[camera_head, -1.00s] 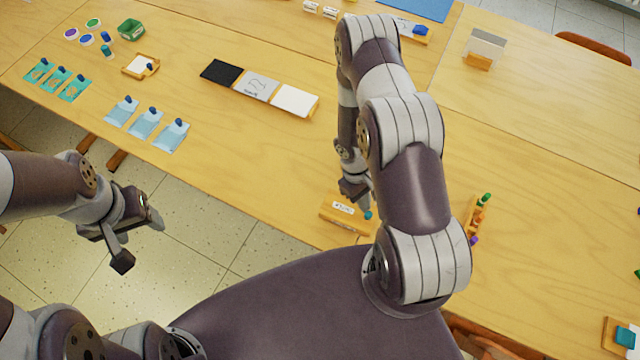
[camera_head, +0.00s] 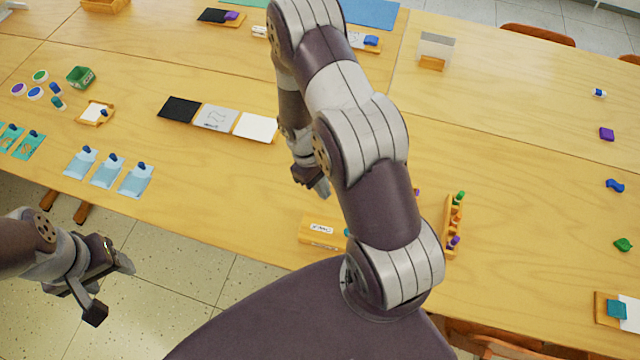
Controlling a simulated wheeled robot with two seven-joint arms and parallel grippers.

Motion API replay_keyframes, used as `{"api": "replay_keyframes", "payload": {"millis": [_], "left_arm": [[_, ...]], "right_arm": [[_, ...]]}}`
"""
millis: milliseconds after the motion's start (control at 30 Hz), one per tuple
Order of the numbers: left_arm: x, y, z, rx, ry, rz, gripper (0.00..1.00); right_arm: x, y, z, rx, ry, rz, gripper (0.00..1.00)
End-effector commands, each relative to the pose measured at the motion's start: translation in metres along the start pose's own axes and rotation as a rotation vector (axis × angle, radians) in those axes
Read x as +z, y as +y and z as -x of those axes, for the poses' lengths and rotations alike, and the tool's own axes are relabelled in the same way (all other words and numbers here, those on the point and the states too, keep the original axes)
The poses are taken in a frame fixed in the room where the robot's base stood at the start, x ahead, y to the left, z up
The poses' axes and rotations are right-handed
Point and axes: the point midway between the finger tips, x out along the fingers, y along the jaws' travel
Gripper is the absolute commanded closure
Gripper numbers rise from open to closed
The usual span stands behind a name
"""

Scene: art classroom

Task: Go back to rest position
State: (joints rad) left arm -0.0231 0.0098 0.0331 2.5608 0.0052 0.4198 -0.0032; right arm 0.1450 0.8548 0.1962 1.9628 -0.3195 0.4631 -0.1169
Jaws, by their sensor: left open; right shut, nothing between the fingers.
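My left gripper (camera_head: 112,290) is at the lower left, over the tiled floor in front of the table's near edge. Its fingers are apart and nothing is between them. My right gripper (camera_head: 322,188) points down over the table (camera_head: 230,185), partly hidden behind my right arm. It is shut and appears to hold nothing. It is behind a small labelled wooden block (camera_head: 322,232) near the table's front edge, apart from it in the picture.
Black, grey and white panels (camera_head: 216,118) lie left of my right arm. Light blue cards (camera_head: 108,171) lie near the left front edge. A wooden rack with coloured pieces (camera_head: 452,225) is right of my arm. The table's right-middle area is mostly clear.

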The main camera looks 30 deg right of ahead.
Motion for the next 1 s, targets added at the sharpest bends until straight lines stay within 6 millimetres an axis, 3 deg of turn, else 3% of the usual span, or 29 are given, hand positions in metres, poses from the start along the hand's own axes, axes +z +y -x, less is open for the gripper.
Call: {"api": "replay_keyframes", "payload": {"millis": [333, 433, 700, 900, 1000], "left_arm": [[0.0, 0.0, -0.002, 0.0, 0.0, 0.0, 0.41], [0.0, 0.0, -0.001, 0.0, 0.0, 0.0, 0.41], [0.0, 0.0, -0.005, 0.0, 0.0, 0.0, 0.41], [0.001, 0.0, -0.007, 0.0, 0.0, 0.0, 0.41], [0.001, 0.0, -0.007, 0.0, 0.0, 0.0, 0.41]], "right_arm": [[0.0, 0.0, 0.01, -0.001, 0.001, -0.009, 1.0], [0.018, -0.014, 0.011, -0.038, -0.017, -0.087, 1.0], [0.068, -0.065, 0.125, -0.054, 0.252, -0.286, 1.0], [0.083, -0.082, 0.172, -0.038, 0.437, -0.273, 1.0], [0.082, -0.082, 0.177, -0.035, 0.457, -0.267, 1.0]]}}
